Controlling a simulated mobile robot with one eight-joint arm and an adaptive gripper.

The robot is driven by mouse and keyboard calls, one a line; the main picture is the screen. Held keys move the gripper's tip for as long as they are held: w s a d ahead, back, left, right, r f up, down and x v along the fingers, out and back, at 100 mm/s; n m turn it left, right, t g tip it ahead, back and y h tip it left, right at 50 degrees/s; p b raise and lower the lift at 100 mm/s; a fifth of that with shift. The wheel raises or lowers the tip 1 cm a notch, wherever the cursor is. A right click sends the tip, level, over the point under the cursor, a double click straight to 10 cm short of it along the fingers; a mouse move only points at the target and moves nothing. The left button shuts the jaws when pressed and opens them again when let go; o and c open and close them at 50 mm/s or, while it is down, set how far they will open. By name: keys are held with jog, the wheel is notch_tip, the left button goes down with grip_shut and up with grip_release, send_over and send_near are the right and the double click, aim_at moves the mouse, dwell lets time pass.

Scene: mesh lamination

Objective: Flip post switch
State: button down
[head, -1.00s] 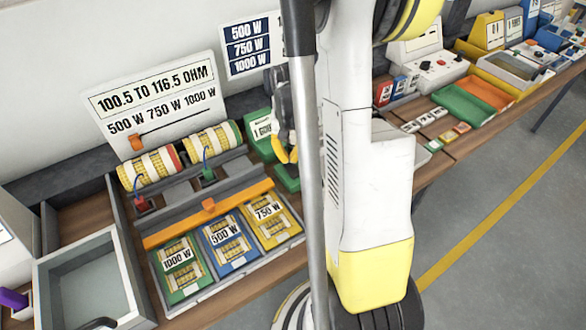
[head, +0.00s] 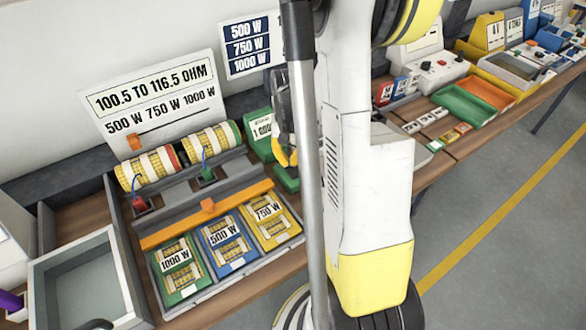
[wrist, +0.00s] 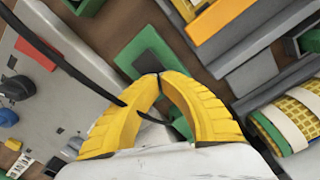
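A green post unit with a white label (head: 262,128) and a green base (head: 286,178) stands at the back of the bench, right of the wire-wound rollers. I cannot make out its switch lever for certain. My gripper (head: 284,158) is at this unit, partly hidden by my arm. In the wrist view, the yellow fingers of my gripper (wrist: 160,76) meet at their tips. They are over a green part with a dark opening (wrist: 148,58). A thin dark piece and some green show between the fingers; nothing is clearly gripped.
A grey machine with knobs (wrist: 70,110) is left in the wrist view.

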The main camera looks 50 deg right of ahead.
jog(key=shift+f+b, duration=0.3)
jog(key=shift+f, duration=0.15)
jog(key=shift+r+p, duration=2.55)
jog(key=shift+r, duration=1.05)
jog(key=shift+f, duration=0.1)
jog(key=s+a+r+n+t+b, duration=0.1)
jog(key=a+r+n+t, duration=0.1)
jog(key=a, duration=0.6)
jog(key=s+a+r+n+t+b, duration=0.1)
jog(key=s+a+r+n+t, duration=0.1)
jog(key=a+r, duration=0.4)
jog(key=s+a+r+n+t+b, duration=0.2)
jog(key=a+r+n+t, duration=0.1)
jog(key=a, duration=0.8)
jog(key=shift+s+a+r+n, duration=0.25)
jog(key=shift+r+n, duration=0.25)
jog(key=shift+n, duration=0.3)
